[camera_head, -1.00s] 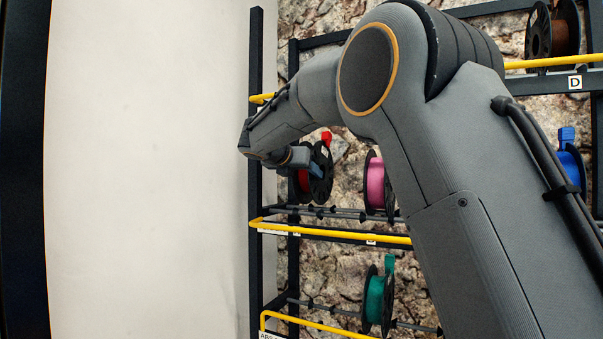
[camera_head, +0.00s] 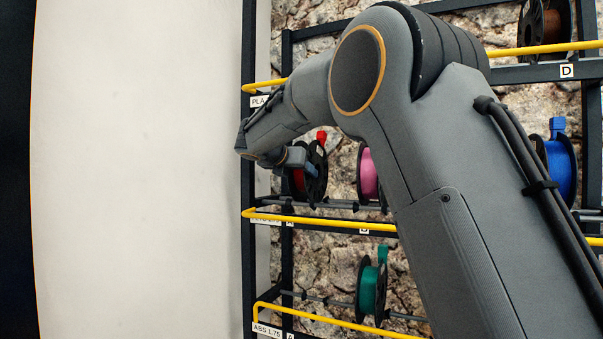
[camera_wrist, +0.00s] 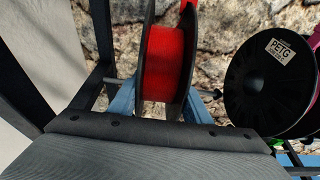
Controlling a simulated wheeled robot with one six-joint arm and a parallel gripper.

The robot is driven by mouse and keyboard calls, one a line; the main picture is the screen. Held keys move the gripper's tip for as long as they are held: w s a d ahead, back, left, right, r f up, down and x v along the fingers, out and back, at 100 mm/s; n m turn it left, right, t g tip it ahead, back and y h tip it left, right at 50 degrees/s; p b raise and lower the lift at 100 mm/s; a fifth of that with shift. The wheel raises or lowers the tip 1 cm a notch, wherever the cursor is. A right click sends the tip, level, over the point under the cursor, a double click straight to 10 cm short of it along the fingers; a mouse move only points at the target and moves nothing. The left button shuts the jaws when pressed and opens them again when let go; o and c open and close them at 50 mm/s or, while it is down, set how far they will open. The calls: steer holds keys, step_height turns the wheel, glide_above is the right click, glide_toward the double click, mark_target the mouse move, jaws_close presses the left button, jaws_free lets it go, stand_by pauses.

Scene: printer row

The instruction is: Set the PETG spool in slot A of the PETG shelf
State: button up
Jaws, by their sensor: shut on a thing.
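A red spool (camera_head: 297,180) with black flanges and a red top tab stands upright at the left end of the middle shelf, above slot label A. My gripper (camera_head: 308,166) is shut on it from the front. In the wrist view the red spool (camera_wrist: 166,65) sits between my gripper's blue fingers (camera_wrist: 160,106). The spool's lower edge is at the level of the shelf's dark support rods (camera_head: 340,205); I cannot tell whether it rests on them. The middle shelf has a yellow front rail (camera_head: 335,223); its left label is hard to read.
A pink spool (camera_head: 369,175) stands right of the red one; its black flange (camera_wrist: 268,85) reads PETG in the wrist view. A blue spool (camera_head: 560,168) is further right, a green spool (camera_head: 368,288) below. A dark upright post (camera_head: 249,150) and pale wall (camera_head: 135,170) are left.

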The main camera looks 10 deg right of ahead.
steer(key=o, duration=1.6)
steer(key=shift+c, duration=0.2)
steer(key=shift+f, duration=0.1)
steer(key=b+v, duration=0.2)
steer(key=v, duration=0.5)
steer(key=shift+s+a+r, duration=0.25)
steer(key=shift+s, duration=0.05)
